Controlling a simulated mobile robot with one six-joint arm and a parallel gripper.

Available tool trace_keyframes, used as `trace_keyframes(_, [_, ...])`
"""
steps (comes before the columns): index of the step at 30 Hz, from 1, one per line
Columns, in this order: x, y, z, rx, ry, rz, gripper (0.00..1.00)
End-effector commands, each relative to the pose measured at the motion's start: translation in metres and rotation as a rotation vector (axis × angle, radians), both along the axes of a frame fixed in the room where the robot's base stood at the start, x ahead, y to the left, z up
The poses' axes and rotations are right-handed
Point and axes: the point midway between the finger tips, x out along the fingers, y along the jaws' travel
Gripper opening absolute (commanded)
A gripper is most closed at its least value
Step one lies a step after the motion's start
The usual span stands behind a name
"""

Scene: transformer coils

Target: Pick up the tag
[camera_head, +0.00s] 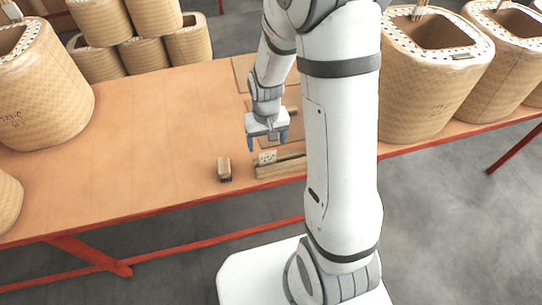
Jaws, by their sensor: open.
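A small pale tag (267,157) with dark marks stands at the left end of some wooden strips near the table's front edge. It is small in this view, and I cannot read it. My gripper (267,143) points down with its two blue fingertips apart. It is empty and appears just above and behind the tag in the picture. I cannot tell the exact height gap. My arm hides the right part of the strips.
The wooden table (140,130) has a red frame. A small brown block with a dark base (224,168) stands left of the tag. Large wrapped coils stand at the left (42,85) and right (425,80), with several more stacked at the back. The table's middle left is clear.

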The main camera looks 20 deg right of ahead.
Motion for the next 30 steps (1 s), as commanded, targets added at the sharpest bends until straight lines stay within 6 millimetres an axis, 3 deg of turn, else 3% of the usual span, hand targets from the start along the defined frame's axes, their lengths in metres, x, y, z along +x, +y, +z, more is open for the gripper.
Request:
trace_keyframes(16, [-0.005,0.000,-0.069,0.000,0.004,0.001,0.75])
trace_keyframes(26, [-0.004,0.000,-0.075,0.000,0.000,0.002,0.75])
trace_keyframes(30, [-0.004,0.000,-0.075,0.000,0.000,0.002,0.65])
